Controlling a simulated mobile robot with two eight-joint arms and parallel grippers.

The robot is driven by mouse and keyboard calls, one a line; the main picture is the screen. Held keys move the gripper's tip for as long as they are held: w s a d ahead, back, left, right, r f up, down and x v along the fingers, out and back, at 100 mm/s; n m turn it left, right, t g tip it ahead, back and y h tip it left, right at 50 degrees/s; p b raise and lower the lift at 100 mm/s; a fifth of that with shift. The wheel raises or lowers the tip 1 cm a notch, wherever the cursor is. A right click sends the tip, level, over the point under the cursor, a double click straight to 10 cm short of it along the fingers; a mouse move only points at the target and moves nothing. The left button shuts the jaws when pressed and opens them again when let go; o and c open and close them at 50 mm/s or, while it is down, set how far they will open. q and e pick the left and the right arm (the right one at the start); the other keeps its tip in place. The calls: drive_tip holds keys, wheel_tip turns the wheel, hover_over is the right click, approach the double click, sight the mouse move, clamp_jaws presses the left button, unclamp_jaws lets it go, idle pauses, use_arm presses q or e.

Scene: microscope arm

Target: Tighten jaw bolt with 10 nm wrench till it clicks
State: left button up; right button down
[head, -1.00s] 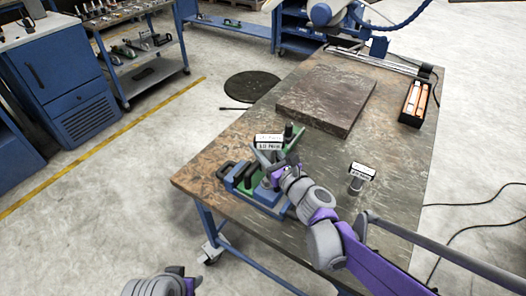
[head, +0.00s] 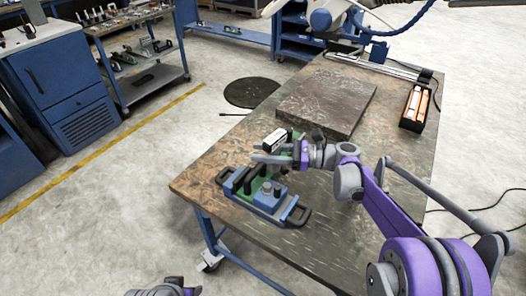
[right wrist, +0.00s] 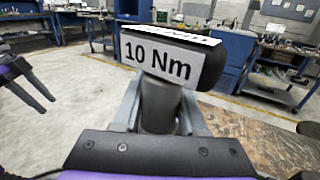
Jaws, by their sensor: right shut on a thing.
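My right gripper (head: 268,155) is shut on the handle of the 10 Nm wrench (head: 275,140), which has a black head with a white label. In the right wrist view the label "10 Nm" faces the camera on the wrench (right wrist: 165,60), and the two fingers flank its grey handle. The wrench is tilted, above the far side of the blue and green vise (head: 268,200) on the table's near-left corner. Dark upright bolts or knobs show on the vise; I cannot tell which is the jaw bolt. My left gripper (head: 165,290) shows only partly at the bottom edge.
A dark stone slab (head: 325,100) lies on the table (head: 405,160) behind the vise. A black tray (head: 415,108) with orange and white items stands at the right edge. My right arm covers the table's middle right. A tool cart (head: 140,60) stands away at the left.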

wheel_tip(320, 180, down, 3)
drive_tip(key=shift+f+b, duration=0.1)
drive_tip(key=shift+b, duration=1)
drive_tip(key=n+g, duration=0.1)
drive_tip(key=g, duration=0.2)
drive_tip(key=shift+n, duration=0.4)
drive_tip(key=shift+s+a, duration=0.15)
drive_tip(key=shift+s, duration=0.1)
drive_tip(key=shift+s+a, duration=0.4)
drive_tip(key=shift+s, duration=0.25)
drive_tip(key=shift+s+a, duration=0.4)
drive_tip(key=shift+s, duration=0.25)
drive_tip(key=shift+f+b, duration=1.3)
drive_tip(key=shift+f, duration=0.35)
